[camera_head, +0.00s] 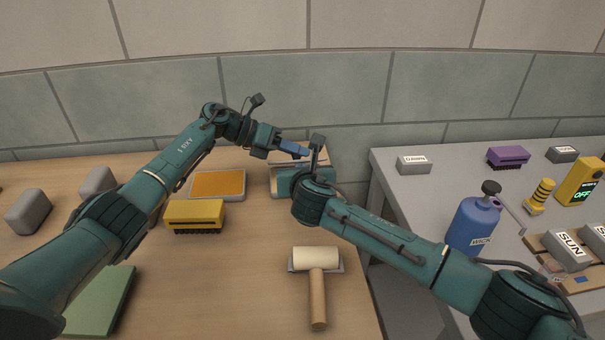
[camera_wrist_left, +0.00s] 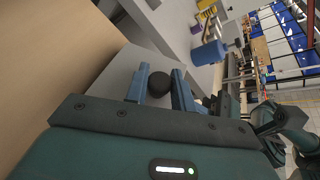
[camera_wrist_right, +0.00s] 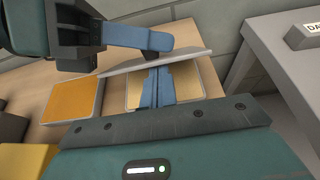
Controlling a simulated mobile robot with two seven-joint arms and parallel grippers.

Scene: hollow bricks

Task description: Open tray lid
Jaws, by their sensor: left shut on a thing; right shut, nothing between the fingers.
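The tray (camera_wrist_right: 215,84) stands on the wooden table near the back wall, with a tan inside showing in the right wrist view. Its grey lid (camera_wrist_right: 190,58) is tilted above it, with a gap at the near side. My left gripper (camera_wrist_left: 162,88) is shut on the lid's dark round knob (camera_wrist_left: 159,82); in the head view its blue fingers (camera_head: 303,151) are above the tray. My right gripper (camera_wrist_right: 158,85) is shut and empty in front of the lid, its fingertips reaching to the lid's near edge. Whether they touch it I cannot tell. The right hand hides much of the tray in the head view.
An open orange-filled tray (camera_head: 218,184) and a yellow brush (camera_head: 194,214) lie to the left. A roller-like tool with a wooden handle (camera_head: 318,295) lies in front. A grey table (camera_head: 430,185) with a blue bottle (camera_head: 471,225) stands on the right, beyond a gap.

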